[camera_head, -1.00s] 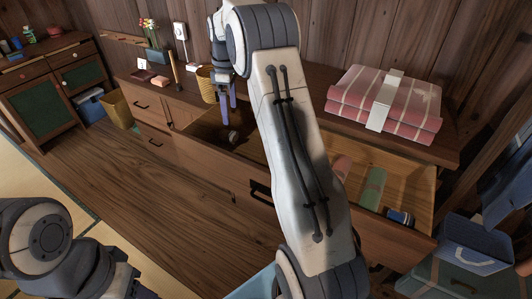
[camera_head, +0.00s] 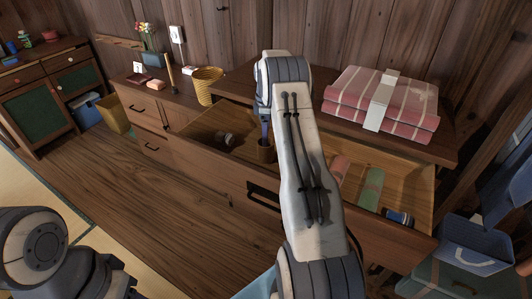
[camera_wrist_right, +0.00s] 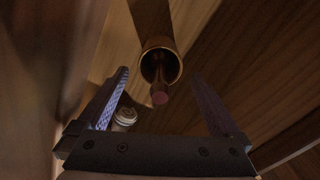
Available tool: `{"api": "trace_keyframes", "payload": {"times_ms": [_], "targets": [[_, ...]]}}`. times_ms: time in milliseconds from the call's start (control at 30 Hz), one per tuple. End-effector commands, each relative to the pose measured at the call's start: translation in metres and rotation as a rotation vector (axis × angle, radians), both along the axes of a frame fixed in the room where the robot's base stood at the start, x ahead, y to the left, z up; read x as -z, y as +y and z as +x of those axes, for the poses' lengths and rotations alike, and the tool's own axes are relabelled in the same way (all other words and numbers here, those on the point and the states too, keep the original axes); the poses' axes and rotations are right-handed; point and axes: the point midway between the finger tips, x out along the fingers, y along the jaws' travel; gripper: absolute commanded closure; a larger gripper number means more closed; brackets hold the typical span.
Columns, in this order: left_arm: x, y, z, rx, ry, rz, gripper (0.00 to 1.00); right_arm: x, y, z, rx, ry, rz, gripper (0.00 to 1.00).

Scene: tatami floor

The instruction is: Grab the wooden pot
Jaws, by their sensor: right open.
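The wooden pot (camera_head: 265,154) is a small brown cylinder standing in the open drawer, partly hidden by my right arm. In the right wrist view the wooden pot (camera_wrist_right: 174,68) shows its round open mouth, with a reddish-tipped thing inside it. My right gripper (camera_head: 264,132) is open and just above the pot in the head view. In the wrist view my right gripper (camera_wrist_right: 160,76) has one finger to each side of the pot, with gaps between them and it. My left arm shows at the lower left, but its gripper jaws do not show.
The drawer (camera_head: 408,170) also holds a small dark round object (camera_head: 226,139), a green item (camera_head: 371,187), a pink item (camera_head: 341,168) and a blue item (camera_head: 400,217). Folded red cloths (camera_head: 345,100) and a yellow basket (camera_head: 208,84) stand on the cabinet top.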

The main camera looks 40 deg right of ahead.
Motion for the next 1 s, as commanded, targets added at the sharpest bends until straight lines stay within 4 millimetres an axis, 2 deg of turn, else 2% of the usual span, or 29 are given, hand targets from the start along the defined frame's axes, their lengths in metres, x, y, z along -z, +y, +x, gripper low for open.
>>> {"api": "trace_keyframes", "payload": {"times_ms": [167, 433, 667, 700, 767, 800, 900, 1000], "targets": [[0.000, 0.000, 0.000, 0.000, 0.000, 0.000, 0.50, 0.011, 0.000, -0.001, 0.000, 0.003, 0.001, 0.00], [-0.002, 0.000, 0.000, 0.000, 0.000, 0.000, 0.50, 0.048, 0.000, -0.001, 0.000, 0.003, 0.001, 0.00], [-0.002, 0.000, 0.000, 0.000, 0.000, 0.000, 0.50, 0.052, 0.000, 0.000, 0.000, -0.001, -0.001, 0.00], [-0.002, 0.000, 0.000, 0.000, 0.000, 0.000, 0.50, 0.052, 0.000, 0.000, 0.000, -0.001, -0.001, 0.08], [-0.002, 0.000, 0.000, 0.000, 0.000, 0.000, 0.50, 0.051, 0.000, 0.000, 0.000, 0.000, 0.000, 0.31], [-0.002, 0.000, 0.000, 0.000, 0.000, 0.000, 0.50, 0.051, 0.000, 0.000, 0.000, 0.000, 0.000, 0.46], [-0.002, 0.000, 0.000, 0.000, 0.000, 0.000, 0.50, 0.051, 0.000, 0.000, 0.000, 0.000, 0.000, 0.80], [-0.002, 0.000, 0.000, 0.000, 0.000, 0.000, 0.50, 0.051, 0.000, 0.000, 0.000, -0.001, -0.001, 0.80]]}}
